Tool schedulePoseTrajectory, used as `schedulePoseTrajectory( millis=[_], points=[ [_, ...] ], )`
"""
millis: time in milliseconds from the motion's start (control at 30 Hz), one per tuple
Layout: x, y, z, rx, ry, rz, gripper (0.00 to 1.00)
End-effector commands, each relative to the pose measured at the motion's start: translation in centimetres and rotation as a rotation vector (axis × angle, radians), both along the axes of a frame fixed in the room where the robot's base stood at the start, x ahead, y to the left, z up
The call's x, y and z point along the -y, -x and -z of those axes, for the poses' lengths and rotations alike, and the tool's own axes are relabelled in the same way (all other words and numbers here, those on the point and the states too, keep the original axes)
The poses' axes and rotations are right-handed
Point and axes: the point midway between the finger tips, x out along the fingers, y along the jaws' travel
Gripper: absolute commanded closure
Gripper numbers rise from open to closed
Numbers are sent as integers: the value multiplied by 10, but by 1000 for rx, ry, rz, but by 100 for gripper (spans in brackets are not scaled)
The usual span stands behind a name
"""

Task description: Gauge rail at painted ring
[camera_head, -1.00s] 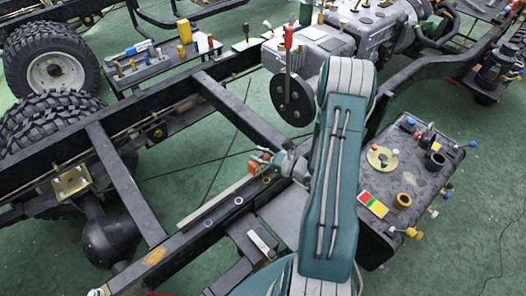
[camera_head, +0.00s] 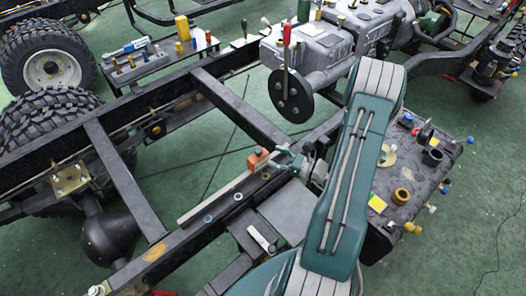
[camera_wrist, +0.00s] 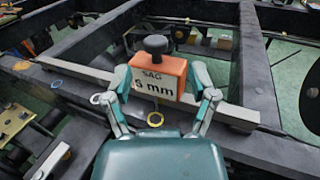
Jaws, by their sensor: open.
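An orange gauge block (camera_wrist: 157,78) with a black knob (camera_wrist: 156,44) and the words "SAG 5 mm" stands between my fingers in the wrist view. My gripper (camera_wrist: 165,90) is open, one finger on each side of the block; I cannot tell whether they touch it. In the head view the block (camera_head: 258,159) is at the far end of a pale straight bar (camera_head: 222,196) along the dark rail (camera_head: 188,240).
My arm covers part of the view. The engine (camera_head: 320,50) and a black disc (camera_head: 290,95) are behind the gripper. A tool tray (camera_head: 150,65) is at the back left.

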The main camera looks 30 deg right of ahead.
Motion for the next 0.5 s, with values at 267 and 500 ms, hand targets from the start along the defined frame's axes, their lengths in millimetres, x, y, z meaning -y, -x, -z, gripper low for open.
schedulePoseTrajectory(
  millis=[267, 500],
  points=[
    [27, 40, 1, -1, -2, 4, 26],
    [33, 53, 1, -1, -2, 0, 26]
  ],
)
